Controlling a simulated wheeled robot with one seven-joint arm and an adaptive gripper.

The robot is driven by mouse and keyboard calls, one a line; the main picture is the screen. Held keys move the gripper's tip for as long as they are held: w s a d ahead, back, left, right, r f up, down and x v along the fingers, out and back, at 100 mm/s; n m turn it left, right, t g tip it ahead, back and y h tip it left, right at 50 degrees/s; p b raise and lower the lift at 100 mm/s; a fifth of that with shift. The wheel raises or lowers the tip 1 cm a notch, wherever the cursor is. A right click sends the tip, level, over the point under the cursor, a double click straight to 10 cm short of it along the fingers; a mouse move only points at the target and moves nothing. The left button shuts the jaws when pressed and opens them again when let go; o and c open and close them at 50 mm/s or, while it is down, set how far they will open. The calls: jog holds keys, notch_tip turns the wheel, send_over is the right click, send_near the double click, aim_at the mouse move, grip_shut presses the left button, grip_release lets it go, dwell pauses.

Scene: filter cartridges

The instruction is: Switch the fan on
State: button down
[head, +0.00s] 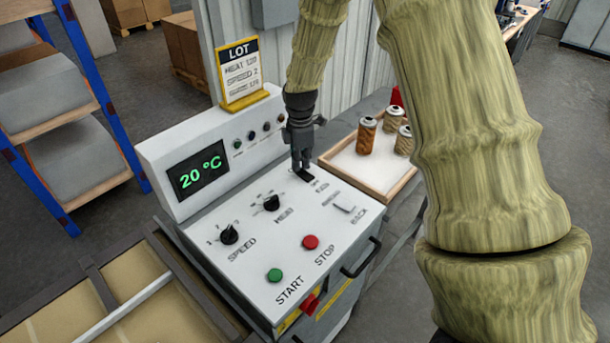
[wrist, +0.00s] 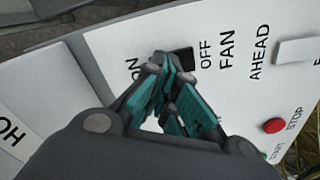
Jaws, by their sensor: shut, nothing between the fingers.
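The fan switch is a small black rocker on the white control panel; it shows in the head view (head: 306,175) and in the wrist view (wrist: 187,60). My gripper (head: 301,167) is shut and empty, pointing down at the switch. In the wrist view its teal-padded fingers (wrist: 168,66) cover part of the switch and of the word ON. I cannot tell whether the fingertips touch it or which way the rocker is tilted.
The panel also has a SPEED knob (head: 229,234), a HEAT knob (head: 271,202), a green START button (head: 275,275), a red STOP button (head: 311,242) and a pale AHEAD/BACK switch (head: 344,208). The display (head: 198,171) reads 20 °C. A tray (head: 343,172) with cartridges stands right.

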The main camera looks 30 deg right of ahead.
aim_at(301, 171)
jog(key=shift+f, duration=0.65)
dwell(0.4)
jog(key=shift+r, duration=0.15)
jog(key=shift+r+p, duration=2.55)
jog(key=shift+r, duration=0.85)
